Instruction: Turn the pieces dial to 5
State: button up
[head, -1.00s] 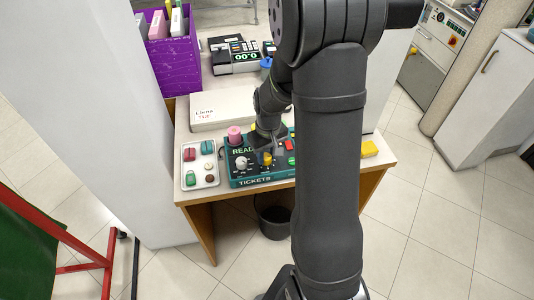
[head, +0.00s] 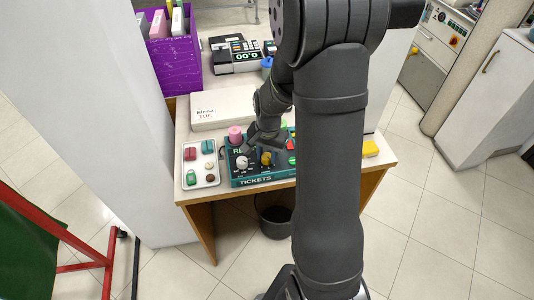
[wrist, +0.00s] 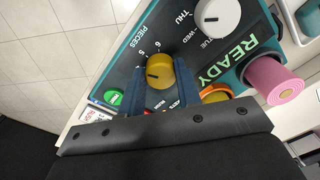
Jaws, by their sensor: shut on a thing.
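The yellow pieces dial (wrist: 160,72) is on the teal ticket panel (wrist: 224,60), with the word PIECES and small digits beside it in the wrist view. A dark line on its top points to the picture's left; which digit it meets is hard to read. My gripper (wrist: 160,80) has one blue-grey finger on each side of the dial and is shut on it. In the head view the dial (head: 266,158) shows below the gripper, and the wrist hides part of the READY lettering.
A white day dial (wrist: 217,17) sits beside the pieces dial. A pink roll (wrist: 272,78) stands at the panel's edge, and a green button (wrist: 113,97) lies near the other side. A white tray with small items (head: 200,180) is left of the panel.

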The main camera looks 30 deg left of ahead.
aim_at(268, 158)
jog(key=shift+m, duration=1.9)
jog(key=o, duration=1)
jog(key=r, duration=1.7)
jog(key=shift+d+r, duration=0.25)
jog(key=shift+f, duration=0.1)
jog(key=f, duration=1.7)
jog(key=shift+a+f, duration=0.15)
jog(key=shift+a, duration=0.15)
